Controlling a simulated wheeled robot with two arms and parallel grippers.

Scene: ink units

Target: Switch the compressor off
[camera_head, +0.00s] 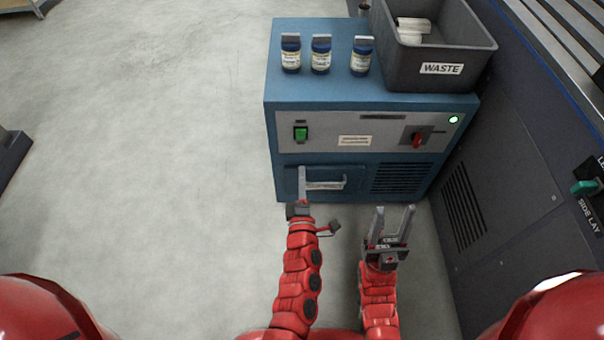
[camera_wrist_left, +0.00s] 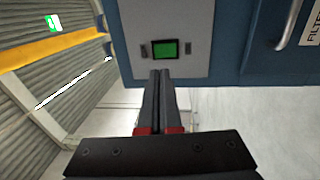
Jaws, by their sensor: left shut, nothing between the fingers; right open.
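The compressor is a blue cabinet (camera_head: 368,93) with a grey front panel (camera_head: 377,130). A green switch (camera_head: 301,134) sits at the panel's left, and a red rotary knob (camera_head: 417,140) at its right. A small green lamp (camera_head: 453,119) is lit at the top right. My left gripper (camera_head: 302,172) is shut and empty, below the green switch in the head view. In the left wrist view the shut fingertips (camera_wrist_left: 160,73) appear just below the green switch (camera_wrist_left: 165,49); whether they touch the panel I cannot tell. My right gripper (camera_head: 391,222) is open and empty, before the cabinet's lower front.
Several blue bottles, one of them the right bottle (camera_head: 361,58), stand on the cabinet top beside a dark WASTE bin (camera_head: 388,50). A handle (camera_head: 326,185) and a vent (camera_head: 400,178) are low on the front. A large dark machine (camera_head: 500,190) stands right.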

